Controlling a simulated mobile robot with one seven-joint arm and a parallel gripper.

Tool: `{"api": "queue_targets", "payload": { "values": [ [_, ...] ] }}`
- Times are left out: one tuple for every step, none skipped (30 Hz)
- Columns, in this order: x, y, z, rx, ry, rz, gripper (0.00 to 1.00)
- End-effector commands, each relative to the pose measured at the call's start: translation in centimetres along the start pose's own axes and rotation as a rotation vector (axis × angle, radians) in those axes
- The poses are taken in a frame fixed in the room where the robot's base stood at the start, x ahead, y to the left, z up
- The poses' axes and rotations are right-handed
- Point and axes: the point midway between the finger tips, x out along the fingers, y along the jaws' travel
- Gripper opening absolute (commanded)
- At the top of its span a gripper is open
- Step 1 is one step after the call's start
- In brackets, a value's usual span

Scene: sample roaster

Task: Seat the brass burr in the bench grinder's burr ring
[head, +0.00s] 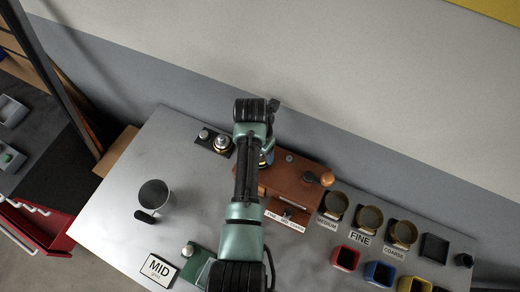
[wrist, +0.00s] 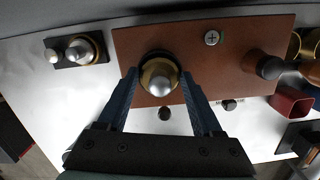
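The bench grinder is a copper-brown box (head: 299,184) on the metal bench; its top plate fills the upper middle of the wrist view (wrist: 225,45). A brass-rimmed piece with a silver dome, apparently the brass burr (wrist: 160,77), stands inside a dark ring (wrist: 157,54) near the plate's left end. Whether it is fully down in the ring cannot be told. My gripper (wrist: 159,76) is open, with one blue finger on each side of the burr and a narrow gap showing. In the head view my arm hides most of the burr and ring.
A black holder (head: 202,143) with two silver-topped pieces, one brass-rimmed, stands left of the grinder. Brass tins (head: 369,219) and coloured bins (head: 379,273) stand at right.

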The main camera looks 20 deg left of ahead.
Motion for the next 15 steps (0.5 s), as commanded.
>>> {"api": "queue_targets", "payload": {
  "values": [
    [-0.05,0.0,0.02,0.0,0.0,0.0,0.78],
    [-0.05,0.0,0.02,0.0,0.0,0.0,0.83],
    [-0.05,0.0,0.02,0.0,0.0,0.0,0.91],
    [-0.06,0.0,0.02,0.0,0.0,0.0,0.94],
    [-0.06,0.0,0.02,0.0,0.0,0.0,0.94],
    [-0.06,0.0,0.02,0.0,0.0,0.0,0.94],
    [-0.07,0.0,0.03,0.0,0.0,0.0,0.94],
    [-0.07,0.0,0.03,0.0,0.0,0.0,0.94],
    [-0.07,0.0,0.03,0.0,-0.001,0.0,0.94],
    [-0.07,0.0,0.03,0.0,-0.001,0.0,0.94],
    [-0.08,0.0,0.03,0.0,-0.001,0.0,0.94],
    [-0.15,0.0,0.04,0.0,-0.001,0.0,0.94],
    [-0.28,0.01,0.06,0.0,-0.001,0.001,0.94],
    [-0.47,0.02,0.09,0.0,-0.001,0.001,0.94],
    [-0.63,0.03,0.13,0.0,-0.002,0.001,0.94]
  ]
}}
